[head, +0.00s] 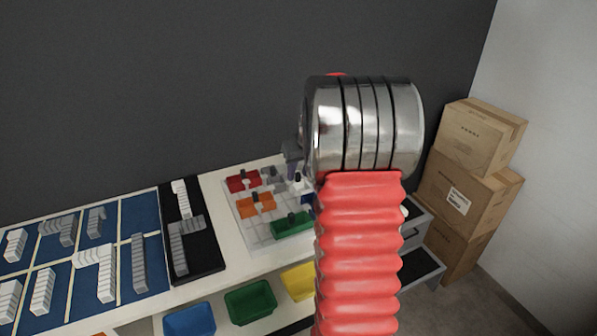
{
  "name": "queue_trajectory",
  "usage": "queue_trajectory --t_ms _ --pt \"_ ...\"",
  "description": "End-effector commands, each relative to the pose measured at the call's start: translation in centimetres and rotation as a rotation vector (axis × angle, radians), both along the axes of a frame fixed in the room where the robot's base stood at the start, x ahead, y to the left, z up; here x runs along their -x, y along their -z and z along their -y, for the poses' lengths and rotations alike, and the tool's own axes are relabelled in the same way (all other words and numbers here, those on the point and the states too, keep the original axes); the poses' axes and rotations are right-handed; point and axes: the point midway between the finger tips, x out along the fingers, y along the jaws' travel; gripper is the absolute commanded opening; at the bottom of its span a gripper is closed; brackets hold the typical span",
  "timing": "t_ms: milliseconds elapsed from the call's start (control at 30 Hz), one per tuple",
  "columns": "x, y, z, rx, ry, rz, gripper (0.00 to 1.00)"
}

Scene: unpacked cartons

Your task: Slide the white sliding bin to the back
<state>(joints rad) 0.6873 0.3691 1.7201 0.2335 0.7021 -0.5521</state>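A small white block with a dark knob (299,185), which looks like the white sliding bin, is at the right part of a pale grid board (262,238) on the white worktop. My arm stands in front of the board's right side and hides what lies behind it. A small dark grey part beside the metal joint, which looks like part of my gripper (292,156), shows just above the white block. Its fingertips are hidden, so I cannot tell whether it is open or touching anything.
Red (243,181), orange (256,204) and green (292,225) knobbed blocks sit on the board, with a grey one (272,177) behind. A black tray (206,262) and blue panels (143,222) with grey and white pieces lie left. Coloured bins (250,301) stand below; cartons (466,205) stand right.

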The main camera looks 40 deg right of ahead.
Motion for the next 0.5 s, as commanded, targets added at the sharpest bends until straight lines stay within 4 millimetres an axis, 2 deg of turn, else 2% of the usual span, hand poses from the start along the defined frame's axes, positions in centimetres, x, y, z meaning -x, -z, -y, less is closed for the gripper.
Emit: queue_trajectory --t_ms 233,500 --pt "-0.02 0.0 0.0 0.0 -0.001 0.0 0.31" --pt "-0.04 -0.01 -0.02 0.0 -0.001 0.0 0.12"
